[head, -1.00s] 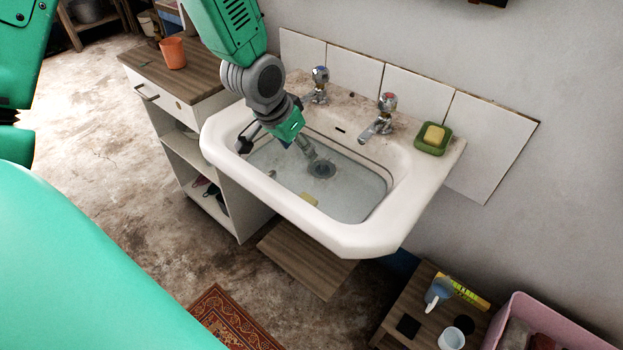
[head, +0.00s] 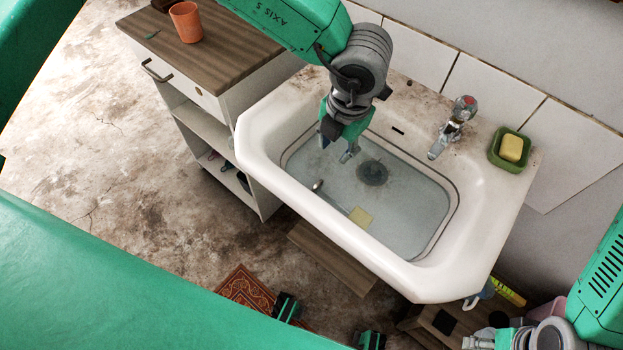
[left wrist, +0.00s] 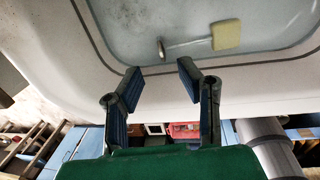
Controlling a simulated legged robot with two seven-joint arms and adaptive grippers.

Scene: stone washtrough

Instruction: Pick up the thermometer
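In the basin of the white sink, a slim metal thing with a rounded end (head: 317,186) lies on the bottom under the water, its end close to a yellow sponge-like piece (head: 360,217). I cannot tell whether it is the thermometer. It also shows in the left wrist view (left wrist: 162,48), beyond the gap between my fingers, with the yellow piece (left wrist: 226,35) to its right. My left gripper (head: 338,147) hangs over the basin, pointing down. Its two fingers (left wrist: 158,76) are spread with nothing between them.
The sink rim (head: 340,247) surrounds the basin. The drain (head: 373,172) lies right of my left gripper. A tap (head: 452,128) and a green soap dish (head: 494,150) stand at the back right. An orange cup (head: 186,22) stands on the cabinet at the left.

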